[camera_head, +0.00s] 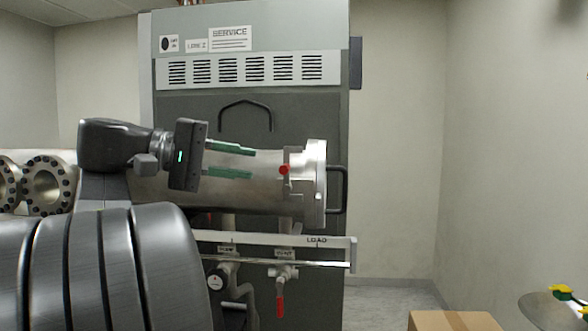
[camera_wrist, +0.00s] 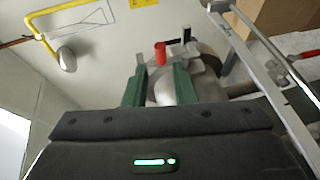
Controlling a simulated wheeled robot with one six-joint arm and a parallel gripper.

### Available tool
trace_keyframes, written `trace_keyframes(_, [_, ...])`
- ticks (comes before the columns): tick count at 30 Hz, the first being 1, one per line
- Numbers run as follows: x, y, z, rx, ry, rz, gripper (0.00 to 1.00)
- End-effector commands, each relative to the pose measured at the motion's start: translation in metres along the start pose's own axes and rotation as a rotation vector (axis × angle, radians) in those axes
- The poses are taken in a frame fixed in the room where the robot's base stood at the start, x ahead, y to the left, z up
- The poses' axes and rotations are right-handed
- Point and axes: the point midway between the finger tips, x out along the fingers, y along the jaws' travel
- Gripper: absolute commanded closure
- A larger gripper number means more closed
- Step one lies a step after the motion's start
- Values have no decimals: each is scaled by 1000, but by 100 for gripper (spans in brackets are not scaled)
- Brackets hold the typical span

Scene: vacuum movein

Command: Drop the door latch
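A short red knob (camera_head: 284,170), apparently the door latch's grip, sits at the right end of a horizontal metal cylinder (camera_head: 262,198), beside the thick end flange, the door (camera_head: 315,180). The knob also shows in the wrist view (camera_wrist: 160,52), standing up beyond the fingertips. A dark handle (camera_head: 344,190) is on the door's right side. My gripper (camera_head: 252,163) has its two green fingers spread, pointing right toward the knob with a gap left before it. In the wrist view my gripper (camera_wrist: 160,68) is open and empty. Whether the latch is raised is unclear.
A rail marked LOAD (camera_head: 300,240) runs below the cylinder, with red-handled valves (camera_head: 280,300) under it. A grey service cabinet (camera_head: 250,100) stands behind. A cardboard box (camera_head: 452,321) is at lower right. Space right of the door looks clear.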

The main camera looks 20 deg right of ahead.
Motion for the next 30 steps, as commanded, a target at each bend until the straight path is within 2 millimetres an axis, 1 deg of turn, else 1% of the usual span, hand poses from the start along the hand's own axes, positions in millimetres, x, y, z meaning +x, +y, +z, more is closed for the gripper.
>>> trace_keyframes(1, [11, 1, 1, -1, -6, 0, 76])
trace_keyframes(9, [58, 1, 1, -1, -5, 0, 76])
trace_keyframes(15, [85, 1, 0, -2, -3, -1, 76])
trace_keyframes(21, [98, 0, 0, -3, -1, -1, 76])
trace_keyframes(30, [101, -1, 0, -2, 1, -1, 76])
